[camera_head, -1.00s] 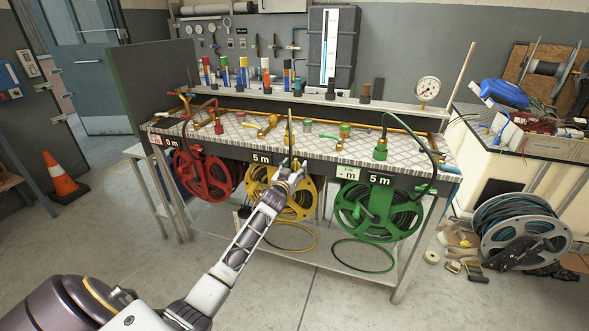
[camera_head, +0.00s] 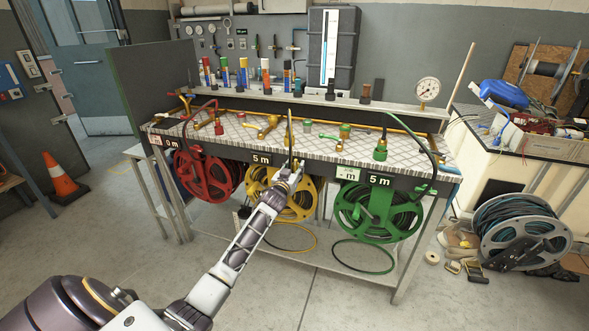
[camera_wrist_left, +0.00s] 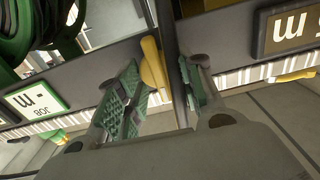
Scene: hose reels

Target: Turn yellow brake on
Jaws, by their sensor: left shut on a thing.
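The yellow hose reel (camera_head: 302,204) hangs under the front edge of the bench, between a red reel and a green reel. My left gripper (camera_head: 293,169) reaches up to the bench edge just above this reel. In the left wrist view, the yellow brake lever (camera_wrist_left: 152,62) lies between the two green-padded fingers of my left gripper (camera_wrist_left: 163,78), beside a dark upright bar. The gripper is shut on the lever, and the fingers hide part of it. My right gripper is not in view.
The red reel (camera_head: 205,178) is to the left and the green reel (camera_head: 378,213) to the right. Valves and pipes cover the bench top (camera_head: 240,132). A black hose rises close behind my gripper. Open floor lies in front; an orange cone (camera_head: 63,178) stands at left.

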